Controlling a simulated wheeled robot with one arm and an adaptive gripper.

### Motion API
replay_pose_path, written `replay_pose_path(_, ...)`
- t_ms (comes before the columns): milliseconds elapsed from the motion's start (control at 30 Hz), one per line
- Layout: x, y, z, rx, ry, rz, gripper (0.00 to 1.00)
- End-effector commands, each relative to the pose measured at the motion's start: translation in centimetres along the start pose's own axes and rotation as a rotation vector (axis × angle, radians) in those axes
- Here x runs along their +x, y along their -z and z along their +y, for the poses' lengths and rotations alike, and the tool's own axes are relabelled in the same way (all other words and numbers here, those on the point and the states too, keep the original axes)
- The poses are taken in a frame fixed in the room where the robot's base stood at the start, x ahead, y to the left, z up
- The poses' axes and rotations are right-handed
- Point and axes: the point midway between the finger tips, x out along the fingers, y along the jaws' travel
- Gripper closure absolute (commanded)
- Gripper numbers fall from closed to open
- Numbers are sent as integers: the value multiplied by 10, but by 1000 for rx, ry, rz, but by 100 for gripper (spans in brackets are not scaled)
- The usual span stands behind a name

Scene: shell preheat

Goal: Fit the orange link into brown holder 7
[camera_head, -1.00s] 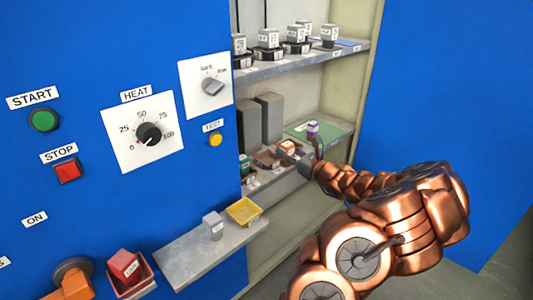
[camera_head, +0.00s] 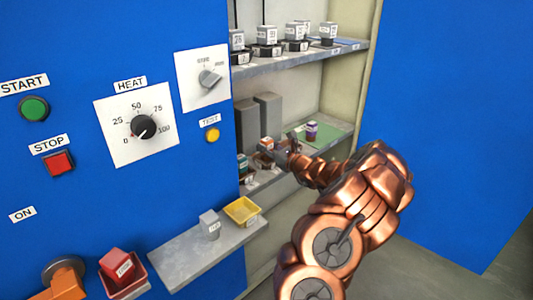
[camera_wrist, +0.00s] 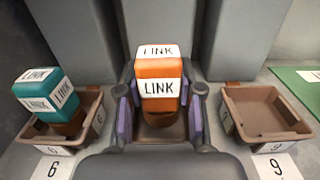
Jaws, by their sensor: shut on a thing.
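The orange link (camera_wrist: 158,91), with white LINK labels, stands upright between the purple-padded fingers of my gripper (camera_wrist: 161,108) in the wrist view. My gripper is shut on it. A brown holder (camera_wrist: 180,132) shows directly below the link; its number is hidden by my gripper. I cannot tell whether the link's brown lower end is inside it or just above it. In the head view, the orange link (camera_head: 266,143) is at the lower shelf, with my gripper (camera_head: 278,150) beside it.
Left of my gripper, a teal link (camera_wrist: 45,94) sits in the brown holder labelled 6 (camera_wrist: 95,112). To the right is an empty brown holder (camera_wrist: 262,92), labelled what looks like 9. Grey blocks (camera_wrist: 240,35) stand close behind. A purple link (camera_head: 311,131) stands on a green mat (camera_head: 333,135).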

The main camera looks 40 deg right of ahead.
Motion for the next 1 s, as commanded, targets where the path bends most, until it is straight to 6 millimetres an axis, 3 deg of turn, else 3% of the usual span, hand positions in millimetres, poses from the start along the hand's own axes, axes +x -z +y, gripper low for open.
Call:
replay_pose_path(67, 0, 12, 0, 0, -1, 1, 100)
replay_pose_path(633, 0, 17, 0, -1, 1, -1, 100)
replay_pose_path(667, 0, 17, 0, -1, 1, -1, 63)
replay_pose_path(900, 0, 17, 0, -2, 0, 0, 39)
replay_pose_path(1000, 0, 17, 0, -2, 0, 0, 39)
